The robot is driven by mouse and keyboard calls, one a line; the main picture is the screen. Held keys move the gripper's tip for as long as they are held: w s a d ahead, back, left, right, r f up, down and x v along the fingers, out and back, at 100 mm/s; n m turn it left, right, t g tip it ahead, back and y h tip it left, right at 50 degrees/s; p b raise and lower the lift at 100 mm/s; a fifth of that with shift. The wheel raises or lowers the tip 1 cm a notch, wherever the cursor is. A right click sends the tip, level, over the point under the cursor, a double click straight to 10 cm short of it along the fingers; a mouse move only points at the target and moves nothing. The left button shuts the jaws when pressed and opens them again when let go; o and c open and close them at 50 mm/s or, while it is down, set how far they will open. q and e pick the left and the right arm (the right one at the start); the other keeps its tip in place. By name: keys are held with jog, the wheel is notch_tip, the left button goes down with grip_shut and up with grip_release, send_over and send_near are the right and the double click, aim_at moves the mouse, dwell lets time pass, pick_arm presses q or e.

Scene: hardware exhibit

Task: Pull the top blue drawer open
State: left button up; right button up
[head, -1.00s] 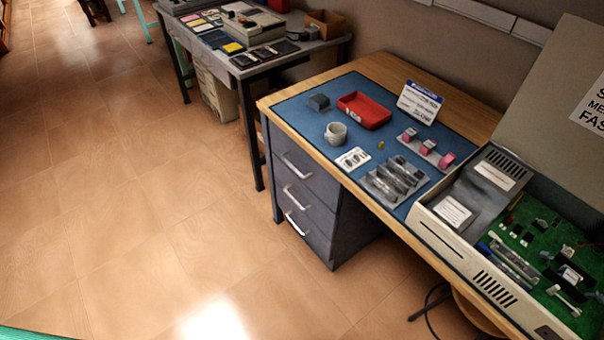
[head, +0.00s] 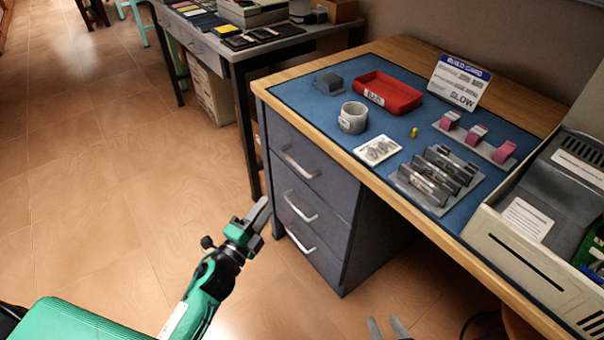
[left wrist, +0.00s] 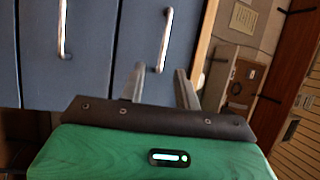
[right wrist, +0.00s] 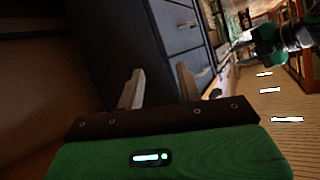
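The top blue drawer (head: 325,164) is shut in the dark blue-grey cabinet under the desk's left end. Its silver bar handle (head: 300,165) shows on its front; in the left wrist view the top handle (left wrist: 165,40) is ahead of the fingers. My left gripper (head: 262,212) is open and empty, in front of the cabinet and apart from the handle. Its fingers also show in the left wrist view (left wrist: 159,72). My right gripper (head: 387,326) is open and empty at the bottom edge of the head view, its arm hidden; its fingers show in the right wrist view (right wrist: 158,80).
Two lower drawers with handles (head: 300,206) are also shut. Another table (head: 236,58) stands behind. The floor left of the cabinet is clear.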

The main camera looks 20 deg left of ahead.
pick_arm(q)
jog(key=x, duration=1.4)
jog(key=shift+r, duration=0.4)
jog(key=shift+d, duration=0.1)
grip_shut()
